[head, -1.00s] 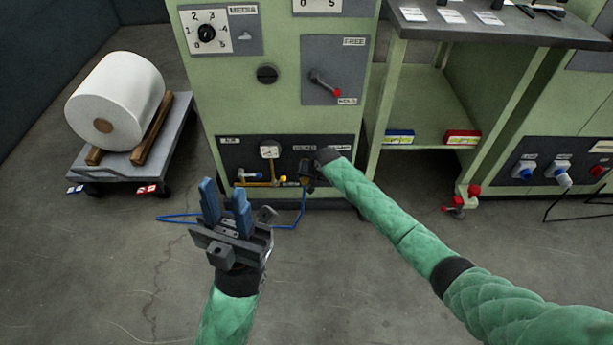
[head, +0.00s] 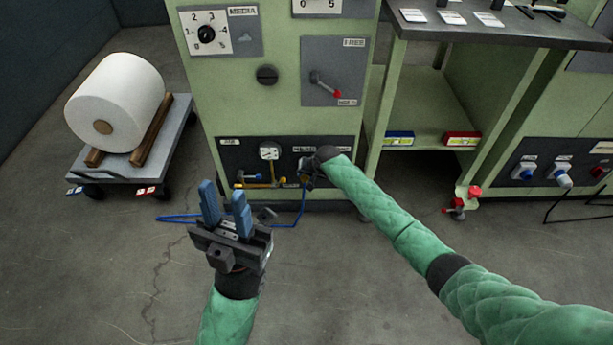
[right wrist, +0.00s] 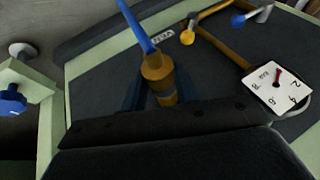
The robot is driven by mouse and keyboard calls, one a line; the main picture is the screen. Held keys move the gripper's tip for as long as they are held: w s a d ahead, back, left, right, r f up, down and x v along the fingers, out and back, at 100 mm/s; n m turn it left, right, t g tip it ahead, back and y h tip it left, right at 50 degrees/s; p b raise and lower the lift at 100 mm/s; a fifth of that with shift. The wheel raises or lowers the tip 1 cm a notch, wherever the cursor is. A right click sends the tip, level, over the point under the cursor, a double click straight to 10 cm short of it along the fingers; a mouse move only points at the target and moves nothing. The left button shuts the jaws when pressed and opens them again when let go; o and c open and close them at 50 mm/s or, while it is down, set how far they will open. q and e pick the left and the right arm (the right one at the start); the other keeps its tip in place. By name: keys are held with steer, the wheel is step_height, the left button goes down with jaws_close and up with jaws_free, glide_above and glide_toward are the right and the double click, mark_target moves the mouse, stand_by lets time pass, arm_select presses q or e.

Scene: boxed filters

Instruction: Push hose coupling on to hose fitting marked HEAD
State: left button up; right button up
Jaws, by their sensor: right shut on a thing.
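My right gripper (head: 304,178) is at the dark lower panel (head: 232,152) of the green machine. In the right wrist view its fingers are shut on the brass hose coupling (right wrist: 157,68), with the blue hose (right wrist: 137,25) running out of its end. The blue hose (head: 303,208) also loops over the floor in the head view. The fitting beyond the coupling is hidden by my gripper, so I cannot tell whether they touch. My left gripper (head: 226,206) is open and empty above the floor.
A pressure gauge (head: 269,152) and brass pipework (head: 263,184) with a blue-handled valve are on the panel left of my right gripper. A cart (head: 177,150) with a white roll (head: 115,98) stands at left. A bench (head: 500,32) stands at right.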

steer(key=shift+w, duration=1.15)
steer(key=o, duration=1.1)
steer(key=shift+p+v, duration=0.6)
steer(key=shift+v, duration=3.25)
steer(key=shift+s, duration=0.1)
